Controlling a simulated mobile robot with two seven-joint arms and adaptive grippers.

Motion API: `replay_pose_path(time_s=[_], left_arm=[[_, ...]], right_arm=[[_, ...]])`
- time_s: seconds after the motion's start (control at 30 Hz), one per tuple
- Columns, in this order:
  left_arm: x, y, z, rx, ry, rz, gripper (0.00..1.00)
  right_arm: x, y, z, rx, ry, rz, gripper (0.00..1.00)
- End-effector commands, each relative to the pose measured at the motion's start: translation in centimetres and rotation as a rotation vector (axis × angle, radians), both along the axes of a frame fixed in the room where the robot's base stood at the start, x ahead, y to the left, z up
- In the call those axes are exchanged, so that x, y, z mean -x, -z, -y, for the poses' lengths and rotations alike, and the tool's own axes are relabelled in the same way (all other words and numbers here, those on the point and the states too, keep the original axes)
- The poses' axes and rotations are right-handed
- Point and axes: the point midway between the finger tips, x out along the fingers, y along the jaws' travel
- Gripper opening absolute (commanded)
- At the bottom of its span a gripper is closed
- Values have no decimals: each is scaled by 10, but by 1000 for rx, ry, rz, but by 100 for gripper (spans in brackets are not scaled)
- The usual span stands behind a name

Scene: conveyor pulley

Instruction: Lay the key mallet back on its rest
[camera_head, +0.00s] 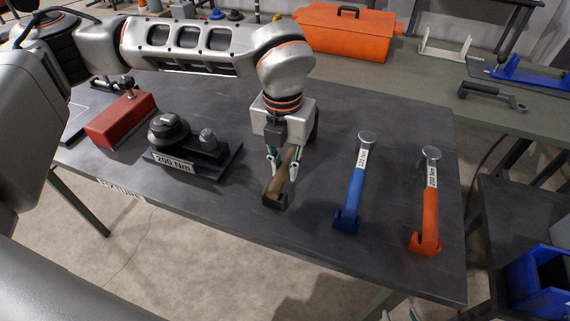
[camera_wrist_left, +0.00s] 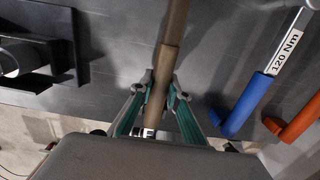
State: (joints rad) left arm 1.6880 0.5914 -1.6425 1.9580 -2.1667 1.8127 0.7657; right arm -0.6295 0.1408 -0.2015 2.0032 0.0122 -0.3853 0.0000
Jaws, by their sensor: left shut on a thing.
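The key mallet's brown handle (camera_head: 280,183) slants down between the fingers of my left gripper (camera_head: 283,170), over the dark bench. In the left wrist view the handle (camera_wrist_left: 174,30) runs up from between the green-padded fingers of my left gripper (camera_wrist_left: 158,100), which are shut on it. The mallet's head is mostly hidden behind the gripper in the head view. A small black cradle-like block (camera_head: 274,201) is at the handle's lower end; I cannot tell whether the handle touches it. My right gripper is not in view.
A blue torque wrench (camera_head: 355,188) and an orange one (camera_head: 430,207) lie to the right. A black 200 Nm device (camera_head: 185,158) and a red block (camera_head: 120,120) are to the left. An orange toolbox (camera_head: 345,35) is behind. The bench's front edge is close.

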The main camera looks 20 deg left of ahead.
Motion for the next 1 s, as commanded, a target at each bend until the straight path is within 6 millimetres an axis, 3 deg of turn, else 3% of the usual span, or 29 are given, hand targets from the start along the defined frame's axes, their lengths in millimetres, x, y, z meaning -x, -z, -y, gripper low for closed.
replay_pose_path(time_s=[0.6, 0.63, 0.7, 1.0], left_arm=[[0, 6, 0, 1, 1, 1, 0], [0, 6, 0, 1, 1, 1, 24], [0, 6, 0, 1, 1, 1, 36], [1, 7, 0, -1, 0, -3, 36]], right_arm=[[8, 6, -1, -1, -1, -14, 40], [7, 6, -1, -1, -1, -14, 40], [6, 6, -1, -1, -1, -12, 40], [0, 2, -1, -2, -1, -2, 40]])
